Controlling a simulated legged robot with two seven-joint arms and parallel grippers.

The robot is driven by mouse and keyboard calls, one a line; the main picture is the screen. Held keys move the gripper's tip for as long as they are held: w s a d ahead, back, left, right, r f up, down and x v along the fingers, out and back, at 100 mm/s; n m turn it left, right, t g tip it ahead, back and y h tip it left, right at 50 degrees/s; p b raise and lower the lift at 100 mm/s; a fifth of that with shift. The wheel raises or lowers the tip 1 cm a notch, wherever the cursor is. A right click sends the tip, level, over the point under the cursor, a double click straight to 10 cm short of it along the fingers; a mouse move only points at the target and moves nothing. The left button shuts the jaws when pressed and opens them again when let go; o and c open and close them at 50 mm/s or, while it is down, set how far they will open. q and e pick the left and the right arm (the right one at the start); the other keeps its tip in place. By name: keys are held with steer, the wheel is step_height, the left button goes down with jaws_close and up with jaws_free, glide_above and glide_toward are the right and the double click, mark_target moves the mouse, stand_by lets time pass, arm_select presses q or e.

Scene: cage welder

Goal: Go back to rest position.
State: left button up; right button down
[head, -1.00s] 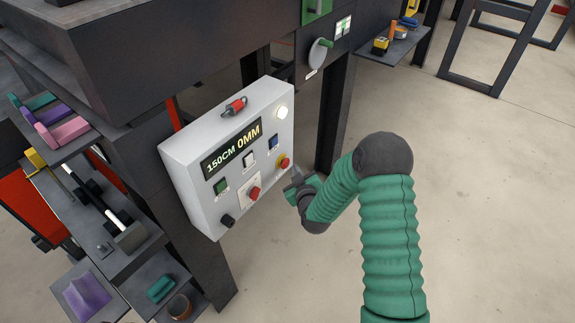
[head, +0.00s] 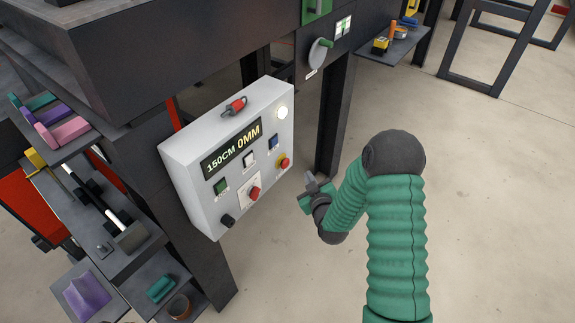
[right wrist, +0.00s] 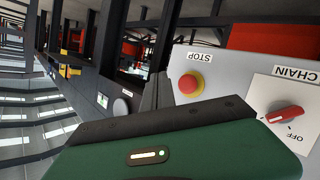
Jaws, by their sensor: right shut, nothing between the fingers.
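My right gripper (head: 311,184) is shut and empty, to the right of the white control box (head: 190,175) and apart from it. My green right arm reaches in from the bottom right in the head view. The box has a display reading 150CM 0MM, a red knob (head: 254,193), a yellow-ringed red button (head: 284,162), and a lit white lamp (head: 282,112). The right wrist view shows the red stop button (right wrist: 191,85) and the red chain knob (right wrist: 287,115), whose OFF label is visible, beyond the green gripper body. My left gripper is in neither view.
A dark machine frame (head: 190,50) stands behind the box, with a leg (head: 336,115) close behind my right gripper. Shelves with coloured tools (head: 62,133) are at the left. A small shelf (head: 395,48) is at the top right. The floor at the right is open.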

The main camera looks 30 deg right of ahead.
stand_by(0.3)
steer(key=s+a+r+g+y+p, duration=0.2)
steer(key=s+a+g+y, duration=0.15)
steer(key=a, duration=0.75)
steer(key=s+a+r+g+y, duration=0.1)
steer(key=s+a+r+g, duration=0.1)
steer(key=s, duration=0.7)
steer(key=s+a+r+m+g+p, duration=0.1)
steer(key=s+a+r+g, duration=0.1)
steer(key=s+a+g, duration=0.3)
steer(key=s+a, duration=0.2)
steer(key=s, duration=0.1)
steer(key=shift+s+a+y, duration=0.15)
steer(key=shift+s+y, duration=0.2)
steer(key=shift+s, duration=0.05)
steer(key=shift+a+g, duration=0.1)
steer(key=shift+g, duration=0.15)
steer(key=shift+a, duration=0.2)
